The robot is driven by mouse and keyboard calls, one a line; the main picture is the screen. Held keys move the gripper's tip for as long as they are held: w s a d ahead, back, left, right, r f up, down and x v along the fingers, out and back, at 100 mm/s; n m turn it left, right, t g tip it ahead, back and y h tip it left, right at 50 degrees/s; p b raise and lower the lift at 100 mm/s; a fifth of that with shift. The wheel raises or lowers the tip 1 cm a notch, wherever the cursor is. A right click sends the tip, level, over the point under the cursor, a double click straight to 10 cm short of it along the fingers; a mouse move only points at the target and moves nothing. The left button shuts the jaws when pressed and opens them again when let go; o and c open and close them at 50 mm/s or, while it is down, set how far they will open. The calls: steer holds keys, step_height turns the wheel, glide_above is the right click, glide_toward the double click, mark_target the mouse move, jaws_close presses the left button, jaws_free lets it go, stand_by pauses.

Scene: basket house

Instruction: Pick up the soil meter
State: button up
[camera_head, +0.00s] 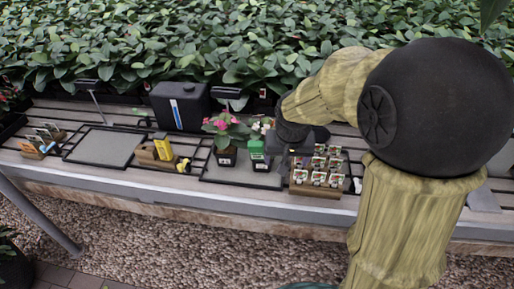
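I cannot tell for certain which item is the soil meter. A small green item with a pale lower part (257,148) stands on the bench just left of my gripper. A yellow upright item (163,150) stands in a wooden holder further left. My gripper (279,155) is dark and small in the head view, low over the bench between the green item and the rack of packets. Its fingers blend with the dark things around it, so its opening and any contact are unclear.
A pink-flowered potted plant (226,138) and white flowers (261,127) stand close by the gripper. A wooden rack of seed packets (316,189) is to its right. A black canister (181,104) stands behind. A grey tray (104,147) at left is empty. Dense foliage (200,45) lines the back.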

steer(key=m+t+p, duration=0.1)
glide_toward(257, 141)
steer(key=s+v, duration=0.1)
steer(key=v, duration=0.4)
steer(key=shift+w+f+h, duration=0.1)
steer(key=shift+w+h, duration=0.1)
steer(key=shift+h, duration=0.1)
steer(key=x, duration=1.2)
steer(key=shift+a, duration=0.1)
steer(key=shift+f, duration=0.1)
steer(key=shift+w, duration=0.1)
steer(key=x, duration=0.5)
steer(key=shift+w+a+f+p, duration=0.1)
steer(key=shift+w+a+p, duration=0.1)
steer(key=shift+a+p, duration=0.2)
steer(key=shift+c, duration=0.2)
